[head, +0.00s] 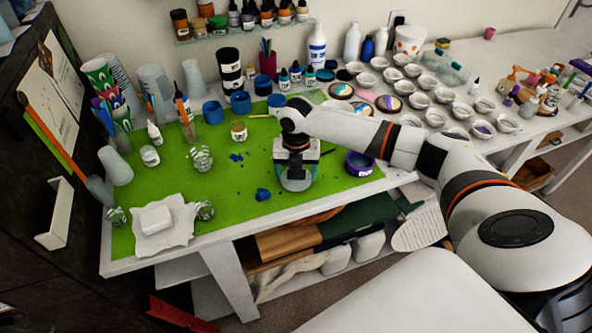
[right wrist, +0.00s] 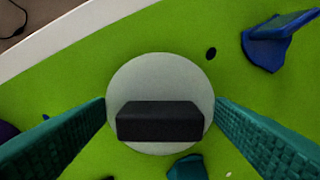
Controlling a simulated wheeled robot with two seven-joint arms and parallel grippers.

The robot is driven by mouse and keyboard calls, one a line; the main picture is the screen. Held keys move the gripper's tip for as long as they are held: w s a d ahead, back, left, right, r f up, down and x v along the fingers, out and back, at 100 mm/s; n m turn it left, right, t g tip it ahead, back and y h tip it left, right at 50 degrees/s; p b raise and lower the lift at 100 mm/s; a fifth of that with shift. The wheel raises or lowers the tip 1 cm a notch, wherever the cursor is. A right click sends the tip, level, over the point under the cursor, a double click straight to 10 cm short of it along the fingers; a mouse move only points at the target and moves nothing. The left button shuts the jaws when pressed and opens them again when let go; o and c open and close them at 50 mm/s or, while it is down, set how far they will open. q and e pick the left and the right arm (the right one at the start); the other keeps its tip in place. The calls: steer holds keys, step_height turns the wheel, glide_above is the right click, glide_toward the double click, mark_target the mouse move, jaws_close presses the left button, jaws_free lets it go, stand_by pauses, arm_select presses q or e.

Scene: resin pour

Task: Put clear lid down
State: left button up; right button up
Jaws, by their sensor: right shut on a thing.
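My right gripper (head: 297,168) points down over the front of the green mat, right of its middle. Its teal fingers are shut on the sides of a clear, pale round thing (head: 297,184), which seems to be the clear lid. In the right wrist view the pale disc (right wrist: 160,75) fills the space between the fingers (right wrist: 161,103), and a dark block (right wrist: 160,121) covers its middle. I cannot tell whether the disc touches the mat. My left gripper is not in view.
The green mat (head: 225,215) has blue blobs (head: 263,194) left of the gripper and a purple tape roll (head: 359,164) to its right. Glass jars (head: 201,158) and a white block on paper (head: 156,219) stand left. The table's front edge is close.

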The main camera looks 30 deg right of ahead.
steer(key=shift+d+f, duration=0.1)
steer(key=shift+f, duration=0.05)
steer(key=shift+f, duration=0.1)
steer(key=o, duration=1)
steer(key=shift+c, duration=0.2)
step_height(320, 180, up, 12)
steer(key=b, duration=0.1)
steer(key=shift+r+b, duration=0.2)
steer(key=shift+b, duration=0.15)
steer(key=shift+f, duration=0.1)
